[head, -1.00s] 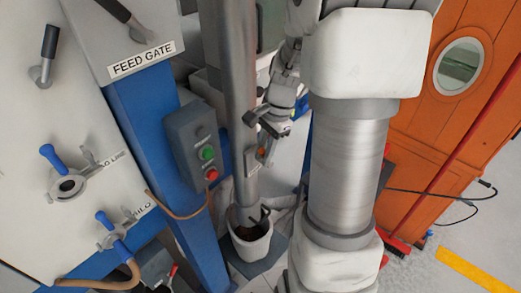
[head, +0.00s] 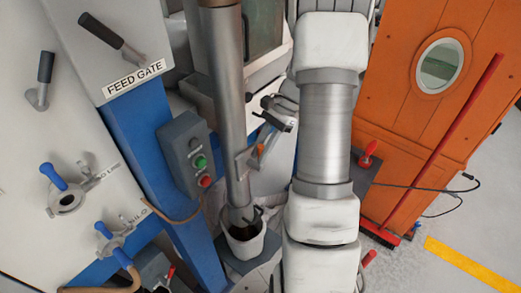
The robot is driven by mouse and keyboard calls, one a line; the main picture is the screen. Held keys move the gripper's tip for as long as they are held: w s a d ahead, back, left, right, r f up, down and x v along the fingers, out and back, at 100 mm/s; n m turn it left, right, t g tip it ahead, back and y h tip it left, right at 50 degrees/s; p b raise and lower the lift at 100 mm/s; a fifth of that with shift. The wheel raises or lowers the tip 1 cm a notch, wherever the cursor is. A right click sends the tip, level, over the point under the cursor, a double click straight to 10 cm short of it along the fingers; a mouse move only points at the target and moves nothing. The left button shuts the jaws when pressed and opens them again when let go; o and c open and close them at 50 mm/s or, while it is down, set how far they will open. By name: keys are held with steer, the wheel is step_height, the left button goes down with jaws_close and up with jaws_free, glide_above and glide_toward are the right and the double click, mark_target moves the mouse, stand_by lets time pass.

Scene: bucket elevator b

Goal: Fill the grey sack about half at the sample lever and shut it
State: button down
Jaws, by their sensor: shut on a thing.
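The grey sack (head: 241,246) stands open, pale-walled, at the foot of the metal pipe (head: 229,100). The pipe's lower end reaches into its mouth, and dark brown material shows inside; how full it is cannot be told. A black hook-like part (head: 262,214) is at the sack's mouth. The sample lever (head: 261,150), with an orange part, is at a small plate on the pipe's right side, above the sack. My gripper (head: 274,121), with dark fingers, is at the lever and appears shut on it. The exact contact is small and partly hidden.
A grey control box (head: 188,150) with green and red buttons is left of the pipe, on a blue post (head: 150,140). Levers and blue-handled valves (head: 66,198) are on the left panel. An orange door (head: 415,110), a red pole and black cables are at right.

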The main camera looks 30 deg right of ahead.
steer(key=c, duration=0.8)
jaws_free()
steer(key=shift+o, duration=0.2)
steer(key=v, duration=1.7)
steer(key=shift+r+b, duration=0.25)
steer(key=shift+b, duration=0.05)
